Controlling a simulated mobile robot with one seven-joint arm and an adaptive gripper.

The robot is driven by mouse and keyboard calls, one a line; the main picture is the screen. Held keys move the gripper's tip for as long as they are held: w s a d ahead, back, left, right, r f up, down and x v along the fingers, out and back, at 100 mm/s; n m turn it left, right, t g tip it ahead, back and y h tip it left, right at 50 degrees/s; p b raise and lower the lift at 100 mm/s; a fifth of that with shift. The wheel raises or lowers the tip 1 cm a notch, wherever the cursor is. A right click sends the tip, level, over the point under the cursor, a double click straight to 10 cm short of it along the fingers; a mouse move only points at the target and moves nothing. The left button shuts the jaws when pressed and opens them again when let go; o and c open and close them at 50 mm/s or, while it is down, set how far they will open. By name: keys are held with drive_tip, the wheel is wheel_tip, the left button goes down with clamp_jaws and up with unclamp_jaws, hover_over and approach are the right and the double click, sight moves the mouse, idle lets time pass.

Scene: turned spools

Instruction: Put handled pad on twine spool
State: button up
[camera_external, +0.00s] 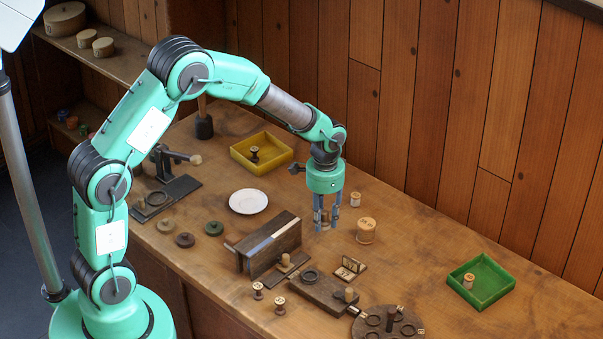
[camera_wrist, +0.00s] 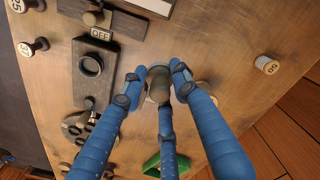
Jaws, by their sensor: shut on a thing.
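My gripper (camera_external: 325,217) is above the middle of the bench, pointing down. In the wrist view its blue fingers (camera_wrist: 158,78) close around a small brown knob-like piece, which I take as the handle of the handled pad (camera_wrist: 158,88). The rest of the pad is hidden by the fingers. The twine spool (camera_external: 366,231), a wide light-wood spool, stands upright on the bench just right of my gripper and apart from it. In the wrist view it is mostly hidden behind the fingers.
A small spool (camera_external: 355,199) marked 50 (camera_wrist: 267,65) stands behind the twine spool. A dark upright board (camera_external: 270,240), a ring block (camera_external: 325,292) and a round tray (camera_external: 388,325) lie in front. A green tray (camera_external: 481,282), yellow tray (camera_external: 261,153) and white plate (camera_external: 248,201) stand farther off.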

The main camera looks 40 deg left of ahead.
drive_tip(key=s+d+p, duration=0.1)
drive_tip(key=s+d+r+p, duration=0.1)
drive_tip(key=s, duration=0.1)
drive_tip(key=shift+r+n+p, duration=0.15)
drive_tip(key=shift+n+p, duration=0.2)
drive_tip(key=shift+n, duration=0.05)
drive_tip(key=shift+w, duration=0.1)
hover_over(367, 223)
drive_tip(key=shift+f+b, duration=0.45)
drive_tip(key=shift+f, duration=0.25)
idle(0.3)
drive_tip(key=shift+f, duration=1.8)
drive_tip(key=shift+f+b, duration=0.1)
drive_tip(key=shift+b, duration=0.2)
